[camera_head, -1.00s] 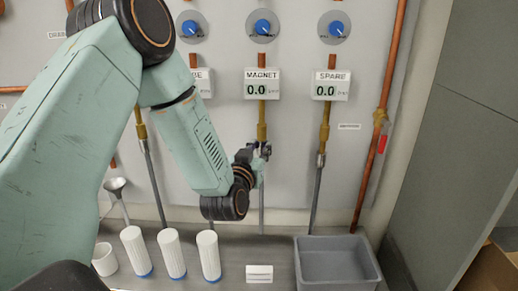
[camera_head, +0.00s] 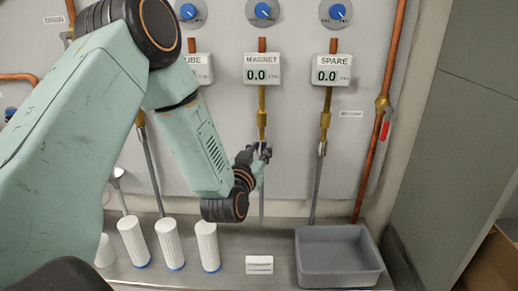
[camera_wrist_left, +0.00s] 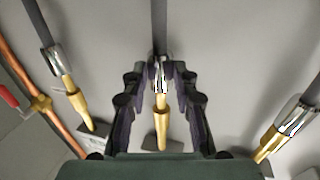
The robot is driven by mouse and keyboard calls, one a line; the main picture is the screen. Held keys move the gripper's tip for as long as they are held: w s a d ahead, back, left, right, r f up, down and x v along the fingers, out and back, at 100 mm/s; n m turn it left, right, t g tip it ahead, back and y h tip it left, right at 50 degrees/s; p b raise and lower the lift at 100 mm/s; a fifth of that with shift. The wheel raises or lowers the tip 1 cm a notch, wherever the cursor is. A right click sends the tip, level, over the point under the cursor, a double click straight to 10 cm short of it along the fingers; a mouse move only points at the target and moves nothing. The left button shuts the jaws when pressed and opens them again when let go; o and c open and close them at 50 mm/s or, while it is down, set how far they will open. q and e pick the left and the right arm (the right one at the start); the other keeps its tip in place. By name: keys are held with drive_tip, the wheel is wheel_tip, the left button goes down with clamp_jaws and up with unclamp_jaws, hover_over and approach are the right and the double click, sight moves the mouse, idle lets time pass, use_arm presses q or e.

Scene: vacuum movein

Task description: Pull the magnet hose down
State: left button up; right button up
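The magnet hose (camera_head: 262,207) hangs grey and straight below the brass fitting (camera_head: 262,118) under the gauge labelled MAGNET (camera_head: 262,69), which reads 0.0. My left gripper (camera_head: 264,151) is at the hose's upper end, just below the fitting. The hose end still lines up with the brass fitting. My right gripper is not in view.
The SPARE hose (camera_head: 317,190) hangs to the right, another hose (camera_head: 153,175) to the left. A grey bin (camera_head: 338,277), white ribbed cylinders (camera_head: 207,246) and a small white block (camera_head: 259,265) stand on the metal ledge below. A copper pipe (camera_head: 383,140) runs at the right.

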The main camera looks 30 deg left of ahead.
use_arm(q)
drive_tip(key=o, duration=0.4)
drive_tip(key=shift+r, duration=0.1)
drive_tip(key=v, duration=1.2)
drive_tip(key=s+d+f+g+h+b, duration=0.1)
drive_tip(key=s+d+f+g+h, duration=0.15)
drive_tip(key=f, duration=0.45)
drive_tip(key=s+d+f+g+h+b, duration=0.1)
drive_tip(key=s+d+f+g+b, duration=0.15)
drive_tip(key=f, duration=0.55)
drive_tip(key=s+d+f+g+h+b, duration=0.1)
drive_tip(key=s+d+f+g, duration=0.1)
drive_tip(key=f+g, duration=0.35)
drive_tip(key=s+d+f+m+g+b, duration=0.1)
drive_tip(key=s+f+g+b, duration=0.1)
drive_tip(key=s+f, duration=0.5)
drive_tip(key=s+d+f+m+g+b, duration=0.1)
drive_tip(key=s+f+b, duration=0.4)
drive_tip(key=f, duration=0.5)
drive_tip(key=s+d+f+g+b, duration=0.1)
drive_tip(key=s+f+g+b, duration=0.2)
drive_tip(key=s+f, duration=0.5)
drive_tip(key=shift+s+d+f+m+g+h, duration=0.1)
drive_tip(key=shift+s+m+g+h, duration=0.1)
drive_tip(key=shift+s, duration=0.1)
drive_tip(key=shift+s+d+f+m+g+h, duration=0.1)
drive_tip(key=shift+s+m+g, duration=0.1)
drive_tip(key=shift+s, duration=0.1)
